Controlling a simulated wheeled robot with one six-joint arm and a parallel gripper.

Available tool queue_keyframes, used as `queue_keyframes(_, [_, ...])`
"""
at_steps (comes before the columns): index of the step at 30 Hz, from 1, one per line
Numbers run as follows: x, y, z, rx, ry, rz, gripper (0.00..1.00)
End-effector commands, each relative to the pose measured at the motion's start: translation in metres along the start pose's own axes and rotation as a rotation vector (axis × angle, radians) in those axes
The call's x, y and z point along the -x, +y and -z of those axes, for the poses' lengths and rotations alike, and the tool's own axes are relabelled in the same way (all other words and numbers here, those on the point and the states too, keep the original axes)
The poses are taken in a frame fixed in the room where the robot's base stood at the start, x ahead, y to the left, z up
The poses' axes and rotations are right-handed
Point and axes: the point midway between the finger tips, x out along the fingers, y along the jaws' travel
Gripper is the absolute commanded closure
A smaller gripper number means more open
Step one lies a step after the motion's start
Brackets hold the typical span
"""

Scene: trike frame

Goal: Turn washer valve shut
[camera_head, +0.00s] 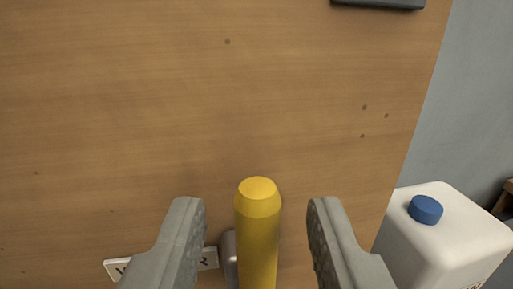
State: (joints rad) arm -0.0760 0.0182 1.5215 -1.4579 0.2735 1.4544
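A yellow handle (257,230) stands upright in the picture at the bottom middle, in front of a wooden panel; I take it to be the valve's lever. A grey metal part (230,258) shows just left of it, mostly hidden. My gripper (257,215) is open, with one grey finger on each side of the yellow handle. A gap shows between the handle and each finger. The lower end of the handle is cut off by the picture's bottom edge.
A wooden panel (200,110) fills most of the view. A white label (208,258) with dark marks is partly hidden behind the left finger. A white jug (440,240) with a blue cap (425,209) stands at right. A dark object (380,3) is at the top edge.

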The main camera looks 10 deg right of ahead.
Motion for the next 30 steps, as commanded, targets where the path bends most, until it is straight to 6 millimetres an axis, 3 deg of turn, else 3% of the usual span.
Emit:
queue_keyframes(9, [-0.027,0.001,0.0,0.0,0.0,-0.001,0.64])
queue_keyframes(19, [-0.029,0.0,0.0,0.0,0.0,-0.001,0.64])
queue_keyframes(25, [-0.029,0.0,0.0,0.001,0.0,-0.001,1.0])
queue_keyframes(30, [-0.029,0.0,0.0,0.0,0.0,-0.001,1.0])
